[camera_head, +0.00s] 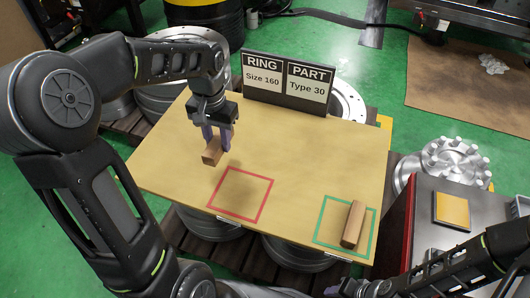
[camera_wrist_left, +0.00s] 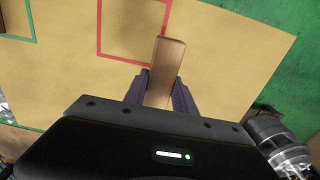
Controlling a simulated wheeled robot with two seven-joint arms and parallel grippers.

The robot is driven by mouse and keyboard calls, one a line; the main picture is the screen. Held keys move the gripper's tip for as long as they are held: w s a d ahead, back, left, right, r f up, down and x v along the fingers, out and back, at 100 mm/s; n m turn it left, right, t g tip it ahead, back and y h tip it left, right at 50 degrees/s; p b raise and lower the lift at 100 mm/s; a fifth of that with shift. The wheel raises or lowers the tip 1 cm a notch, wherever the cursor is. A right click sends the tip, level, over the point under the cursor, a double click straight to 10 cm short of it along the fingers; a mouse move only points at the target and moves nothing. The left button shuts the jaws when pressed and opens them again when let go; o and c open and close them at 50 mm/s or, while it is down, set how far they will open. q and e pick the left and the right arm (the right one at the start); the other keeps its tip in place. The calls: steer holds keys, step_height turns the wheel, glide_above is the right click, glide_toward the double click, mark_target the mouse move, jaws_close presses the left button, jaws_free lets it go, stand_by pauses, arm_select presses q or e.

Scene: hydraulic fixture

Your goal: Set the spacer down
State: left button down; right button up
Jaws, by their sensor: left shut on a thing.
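My left gripper (camera_head: 217,140) points down over the left part of the tan board, its purple fingers shut on a wooden spacer (camera_head: 211,156). In the left wrist view the spacer (camera_wrist_left: 166,62) sticks out from between the fingers (camera_wrist_left: 160,92), its far end near the red outline. In the head view it is behind and left of the red square outline (camera_head: 241,194). A small gap between spacer and board is hard to judge. A second wooden block (camera_head: 353,224) lies inside the green square outline (camera_head: 321,238). My right gripper (camera_head: 345,290) shows only partly at the bottom edge.
The tan board (camera_head: 300,150) is clear in the middle. A black sign (camera_head: 289,82) reading RING Size 160 and PART Type 30 stands at its back edge. A metal flange with bolts (camera_head: 455,160) and a grey cabinet with a yellow pad (camera_head: 453,210) are at the right.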

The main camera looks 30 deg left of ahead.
arm_select(q)
steer(key=shift+f, duration=0.1)
steer(key=b, duration=0.1)
glide_above(224, 171)
steer(key=shift+f, duration=2.4)
steer(key=shift+f+b, duration=0.7)
steer(key=shift+f, duration=1.8)
steer(key=shift+f, duration=0.1)
steer(key=c, duration=1)
jaws_free()
